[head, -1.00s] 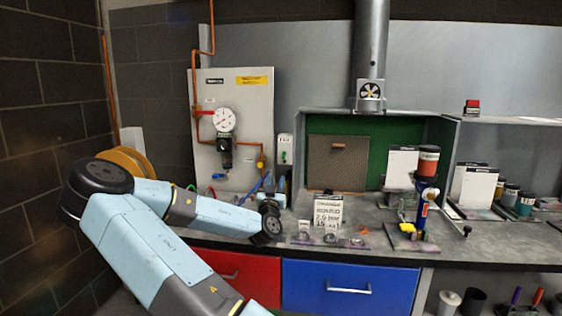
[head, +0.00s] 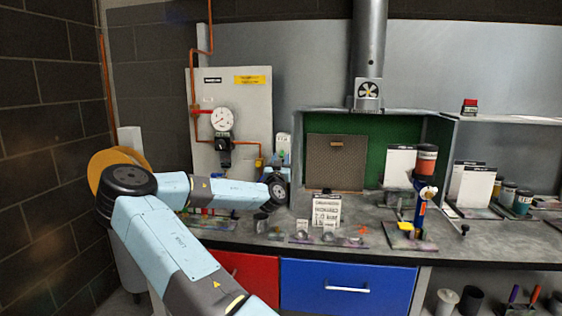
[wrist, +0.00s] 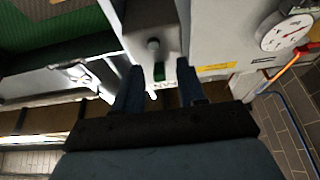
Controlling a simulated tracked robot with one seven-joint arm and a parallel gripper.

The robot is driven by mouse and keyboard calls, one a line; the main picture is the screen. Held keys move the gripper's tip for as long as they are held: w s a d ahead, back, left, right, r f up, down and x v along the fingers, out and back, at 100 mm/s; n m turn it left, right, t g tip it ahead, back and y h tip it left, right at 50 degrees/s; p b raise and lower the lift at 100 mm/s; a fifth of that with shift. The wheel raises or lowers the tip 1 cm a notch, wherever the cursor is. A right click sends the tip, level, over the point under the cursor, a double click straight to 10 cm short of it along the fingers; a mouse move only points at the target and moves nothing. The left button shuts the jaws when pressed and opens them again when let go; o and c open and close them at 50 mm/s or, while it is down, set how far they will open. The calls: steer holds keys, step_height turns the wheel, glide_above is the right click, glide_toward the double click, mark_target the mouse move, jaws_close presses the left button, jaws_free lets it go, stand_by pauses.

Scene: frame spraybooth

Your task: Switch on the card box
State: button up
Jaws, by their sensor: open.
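A small pale box (head: 283,143) is on the wall between the gauge panel and the booth; I take it for the card box. Its lower part is hidden behind my arm's end in the head view.
The gauge panel (head: 232,110) with an orange pipe (head: 193,75) is just left of the box. The green-backed booth (head: 375,150) is to the right. A white sign (head: 326,210) and small items stand on the bench below. Blue (head: 348,288) and red drawers are under it.

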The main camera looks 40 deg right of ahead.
mark_target(282, 151)
jaws_close()
stand_by(0.3)
steer(key=shift+a+r+g+y, duration=0.1)
steer(key=shift+r+g+y, duration=0.15)
steer(key=shift+g+y, duration=0.2)
steer(key=shift+s+r+g+y, duration=0.1)
steer(key=shift+r+g+y, duration=0.15)
steer(key=shift+y, duration=0.1)
steer(key=shift+a+r+g+y, duration=0.1)
steer(key=shift+r+g+y, duration=0.25)
steer(key=shift+g+y, duration=0.25)
steer(key=shift+a+r+g+y, duration=0.1)
steer(key=shift+r+g+y, duration=0.3)
steer(key=shift+y, duration=0.4)
steer(key=shift+d+r+g+y, duration=0.15)
steer(key=shift+r+g+y, duration=0.45)
steer(key=shift+g+y, duration=0.4)
steer(key=shift+d+r+g+y, duration=0.15)
steer(key=shift+r+g+y, duration=0.35)
steer(key=shift+y, duration=0.4)
steer(key=shift+w+g+y, duration=0.2)
steer(key=shift+g+y, duration=0.2)
